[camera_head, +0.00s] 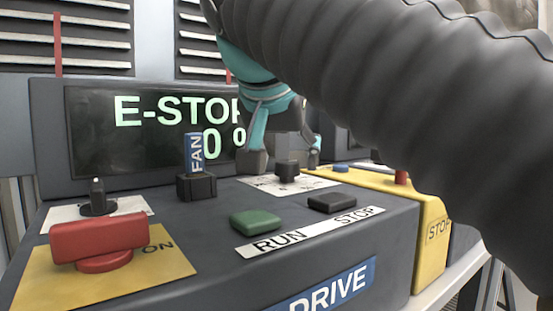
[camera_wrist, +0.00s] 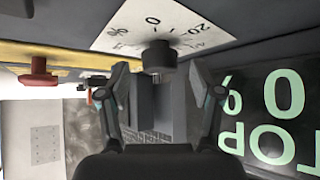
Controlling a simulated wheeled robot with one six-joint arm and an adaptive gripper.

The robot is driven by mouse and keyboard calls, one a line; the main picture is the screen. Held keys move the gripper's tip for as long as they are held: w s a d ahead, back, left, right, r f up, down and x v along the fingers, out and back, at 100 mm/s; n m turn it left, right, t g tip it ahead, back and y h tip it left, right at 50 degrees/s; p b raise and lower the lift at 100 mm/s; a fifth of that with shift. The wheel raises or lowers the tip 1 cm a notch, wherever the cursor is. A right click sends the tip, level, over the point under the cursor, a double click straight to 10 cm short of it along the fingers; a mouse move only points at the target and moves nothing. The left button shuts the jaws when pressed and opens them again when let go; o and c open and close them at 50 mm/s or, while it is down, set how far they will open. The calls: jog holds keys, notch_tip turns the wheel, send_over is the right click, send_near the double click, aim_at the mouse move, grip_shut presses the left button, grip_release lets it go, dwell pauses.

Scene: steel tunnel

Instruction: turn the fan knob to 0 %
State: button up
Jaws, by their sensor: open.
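The fan knob (camera_head: 287,170) is a small dark knob on a white dial plate (camera_head: 262,184) on the grey console. In the wrist view the knob (camera_wrist: 158,56) sits by the dial marks 0 and 20; its pointer is not clear. My gripper (camera_head: 282,157) is open, with its fingers on either side of and just above the knob. In the wrist view the gripper (camera_wrist: 162,78) has the knob just past its fingertips, and I cannot tell whether they touch it. The display (camera_head: 140,125) reads E-STOP and 0 %, partly hidden by my arm.
A blue FAN label (camera_head: 194,152) stands on a black block left of the knob. A green RUN button (camera_head: 255,221) and black STOP button (camera_head: 332,203) lie in front. A red switch handle (camera_head: 98,238) is at left. A yellow box (camera_head: 432,235) stands right.

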jog(key=shift+w+d+f, duration=0.1)
jog(key=shift+w+f, duration=0.1)
jog(key=shift+f, duration=0.05)
jog(key=c, duration=1.1)
jog(key=shift+c, duration=0.2)
